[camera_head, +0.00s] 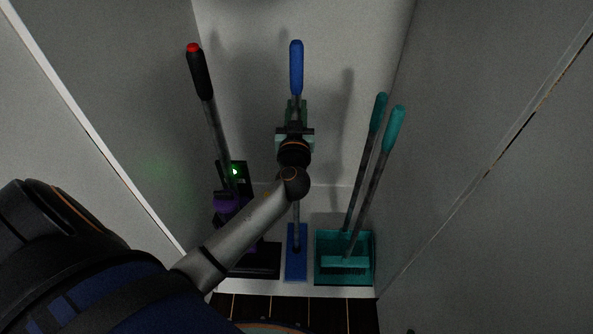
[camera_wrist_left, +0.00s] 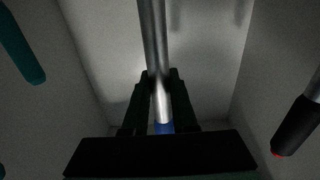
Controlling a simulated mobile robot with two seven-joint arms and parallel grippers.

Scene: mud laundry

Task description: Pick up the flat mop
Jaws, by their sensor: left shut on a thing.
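The flat mop stands upright in the middle of the niche, with a blue grip (camera_head: 296,68) at the top, a grey metal pole and a flat blue head (camera_head: 296,262) on the niche floor. My left gripper (camera_head: 295,110) is shut on the mop's pole just below the blue grip. My arm and wrist hide part of the pole. In the left wrist view, the pole (camera_wrist_left: 154,40) runs between the two dark fingers (camera_wrist_left: 159,78), with a bit of blue grip below them. My right gripper is not in view.
A black and purple stick vacuum (camera_head: 201,75) with a red tip stands close on the left, partly behind my arm. A teal broom and dustpan (camera_head: 362,265) with two teal-gripped handles (camera_head: 394,130) stand on the right. Grey side walls enclose the niche.

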